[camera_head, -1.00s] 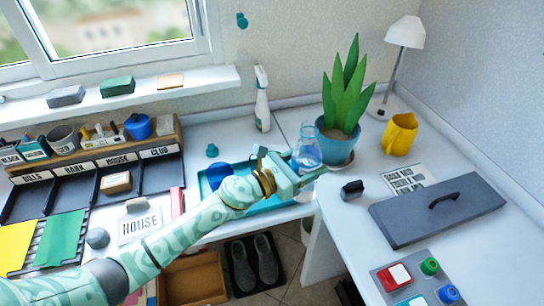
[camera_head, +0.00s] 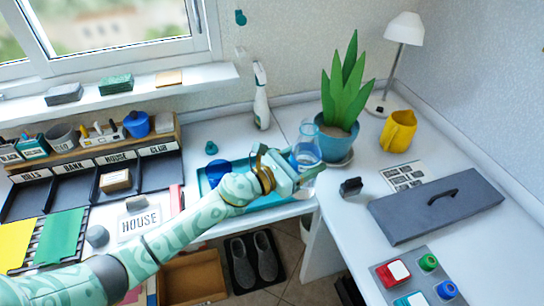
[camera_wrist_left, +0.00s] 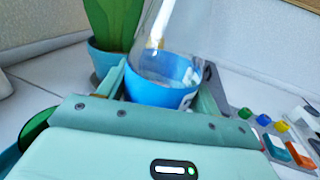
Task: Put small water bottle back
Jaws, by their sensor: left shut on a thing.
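The small water bottle (camera_head: 307,143) is clear with a bluish lower part. It stands roughly upright in front of the potted plant in the head view. My left gripper (camera_head: 303,176) is shut on its lower part. In the left wrist view the bottle (camera_wrist_left: 160,72) rises between the fingers, with its blue lower part in the grip and leaning slightly. The fingers hide part of its base, so I cannot tell whether it touches the surface below. My right gripper is not in view.
A turquoise tray (camera_head: 205,186) with a blue round object (camera_head: 217,171) lies under my left forearm. The plant pot (camera_head: 336,143) is close behind the bottle. A spray bottle (camera_head: 261,98), yellow jug (camera_head: 398,132), black block (camera_head: 351,187) and grey lidded panel (camera_head: 405,222) stand around.

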